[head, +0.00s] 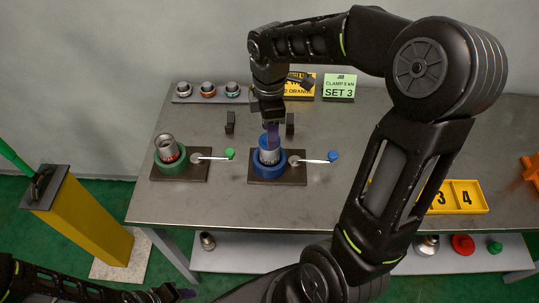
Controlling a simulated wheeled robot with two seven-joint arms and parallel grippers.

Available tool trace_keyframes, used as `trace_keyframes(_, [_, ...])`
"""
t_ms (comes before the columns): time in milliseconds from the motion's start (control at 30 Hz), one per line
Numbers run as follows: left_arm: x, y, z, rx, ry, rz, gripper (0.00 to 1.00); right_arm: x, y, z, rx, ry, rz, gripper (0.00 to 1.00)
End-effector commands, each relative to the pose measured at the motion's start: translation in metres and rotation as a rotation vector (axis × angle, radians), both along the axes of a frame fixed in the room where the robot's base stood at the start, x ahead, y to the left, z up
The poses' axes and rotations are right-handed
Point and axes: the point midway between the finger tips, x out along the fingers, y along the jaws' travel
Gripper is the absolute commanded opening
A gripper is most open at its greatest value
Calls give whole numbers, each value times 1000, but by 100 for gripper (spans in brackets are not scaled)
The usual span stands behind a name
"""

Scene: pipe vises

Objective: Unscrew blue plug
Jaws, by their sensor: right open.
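The blue vise (266,170) stands on a dark base plate on the table. A silver fitting (268,157) sits upright in it. A lever with a blue knob (333,156) sticks out to its right.
A green vise (170,169) with a silver fitting and green-knobbed lever stands left. A yellow numbered tray (470,196) lies right. A lower shelf (380,250) holds loose parts.

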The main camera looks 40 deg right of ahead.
Motion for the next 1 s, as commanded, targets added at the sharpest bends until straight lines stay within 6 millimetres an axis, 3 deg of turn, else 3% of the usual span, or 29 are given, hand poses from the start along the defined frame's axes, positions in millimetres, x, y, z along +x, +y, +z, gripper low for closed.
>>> trace_keyframes(567, [0,0,0,0,0,0,44,1,0,-2,0,-1,0,50])
trace_keyframes(1000, [0,0,0,0,0,0,44,1,0,-2,0,-1,0,15])
